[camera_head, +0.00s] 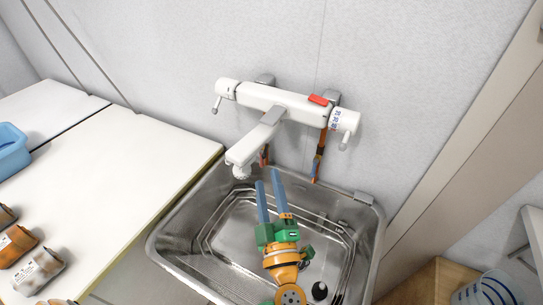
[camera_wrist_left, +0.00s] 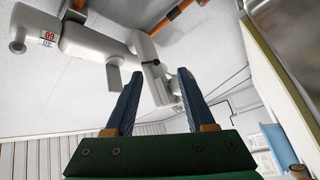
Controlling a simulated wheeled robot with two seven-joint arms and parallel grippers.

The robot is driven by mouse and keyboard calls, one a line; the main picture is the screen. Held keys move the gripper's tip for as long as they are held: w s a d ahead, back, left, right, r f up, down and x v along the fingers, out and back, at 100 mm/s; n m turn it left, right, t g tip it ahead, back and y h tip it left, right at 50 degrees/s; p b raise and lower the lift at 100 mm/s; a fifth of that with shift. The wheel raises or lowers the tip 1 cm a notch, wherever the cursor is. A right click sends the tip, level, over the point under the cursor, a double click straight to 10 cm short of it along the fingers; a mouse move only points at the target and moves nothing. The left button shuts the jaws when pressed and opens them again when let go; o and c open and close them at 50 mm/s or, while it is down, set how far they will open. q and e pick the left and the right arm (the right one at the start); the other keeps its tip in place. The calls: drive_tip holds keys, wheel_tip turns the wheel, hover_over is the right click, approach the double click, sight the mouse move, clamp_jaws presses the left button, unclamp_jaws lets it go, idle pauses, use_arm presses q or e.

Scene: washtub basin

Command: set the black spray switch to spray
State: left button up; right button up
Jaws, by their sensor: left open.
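The white wall faucet (camera_head: 285,103) has a flat spout (camera_head: 255,142) that reaches forward over the sink and ends in a small white spray head (camera_head: 241,172). My left gripper (camera_head: 268,178), with blue fingers, is open and empty over the sink, just right of and below the spray head. In the left wrist view, the faucet spout (camera_wrist_left: 152,78) shows beyond and between the open fingers (camera_wrist_left: 160,73), apparently without contact. My right gripper is not in view.
The steel sink (camera_head: 168,240) lies under the faucet, with a dark drain (camera_head: 320,290). A white counter (camera_head: 100,170) at left carries a blue tub (camera_head: 10,150) and several containers (camera_head: 38,268). The wall stands close behind; orange-brown pipes (camera_head: 318,160) run below the faucet.

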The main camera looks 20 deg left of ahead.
sight(265, 158)
use_arm(q)
drive_tip(key=x, duration=0.1)
drive_tip(key=p+x, duration=0.1)
drive_tip(key=x, duration=0.3)
drive_tip(key=shift+w+d+r, duration=0.1)
drive_tip(key=shift+w+r, duration=0.05)
drive_tip(key=shift+r, duration=0.25)
drive_tip(key=shift+d, duration=0.15)
clamp_jaws()
drive_tip(key=s+r+m+g+h+p, duration=0.1)
drive_tip(key=m+p, duration=0.1)
drive_tip(key=p, duration=0.6)
drive_tip(key=shift+p, duration=0.3)
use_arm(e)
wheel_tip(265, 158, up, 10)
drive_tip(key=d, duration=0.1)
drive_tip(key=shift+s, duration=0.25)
use_arm(q)
drive_tip(key=shift+r, duration=0.1)
